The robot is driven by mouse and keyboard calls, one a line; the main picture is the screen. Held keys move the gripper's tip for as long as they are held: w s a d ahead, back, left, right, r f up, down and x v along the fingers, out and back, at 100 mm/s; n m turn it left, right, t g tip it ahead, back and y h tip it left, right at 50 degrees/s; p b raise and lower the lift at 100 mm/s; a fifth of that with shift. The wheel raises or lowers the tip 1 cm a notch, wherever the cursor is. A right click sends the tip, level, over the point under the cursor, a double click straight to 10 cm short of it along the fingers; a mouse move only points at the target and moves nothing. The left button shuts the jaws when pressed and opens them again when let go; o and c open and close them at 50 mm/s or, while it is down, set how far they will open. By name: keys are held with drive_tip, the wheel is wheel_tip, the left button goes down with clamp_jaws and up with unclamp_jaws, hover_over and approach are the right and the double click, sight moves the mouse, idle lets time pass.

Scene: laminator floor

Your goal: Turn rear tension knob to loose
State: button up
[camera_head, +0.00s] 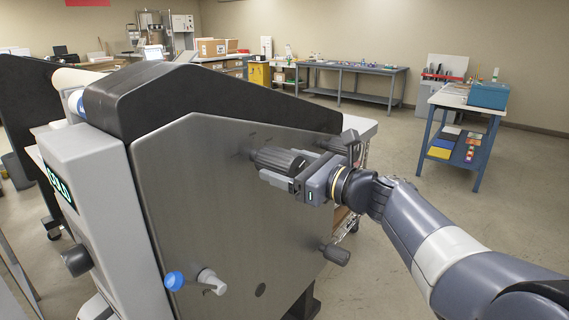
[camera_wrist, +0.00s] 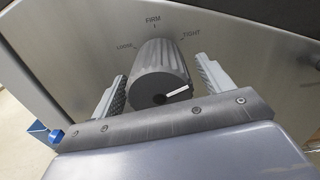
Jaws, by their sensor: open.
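The rear tension knob (camera_wrist: 160,72) is a dark grey ridged cylinder on the metal side panel (camera_wrist: 85,55). In the wrist view, LOOSE, FIRM and TIGHT are printed around it from left to right. A white pointer line on its face points right, toward the TIGHT side. My gripper (camera_wrist: 160,69) is open, with one finger on each side of the knob. Slim gaps seem to show between fingers and knob; contact is not clear. In the head view the knob (camera_head: 277,158) sticks out from the panel, and my gripper (camera_head: 280,170) partly hides it.
The laminator panel also carries a blue knob (camera_head: 174,281), a pale lever (camera_head: 211,281) and a lower dark handle (camera_head: 336,255). A black knob (camera_head: 77,261) is on the front face. A blue table (camera_head: 452,99) stands right, with open floor before it.

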drive_tip(key=shift+w+a, duration=0.2)
drive_tip(key=shift+a, duration=0.15)
drive_tip(key=c, duration=1)
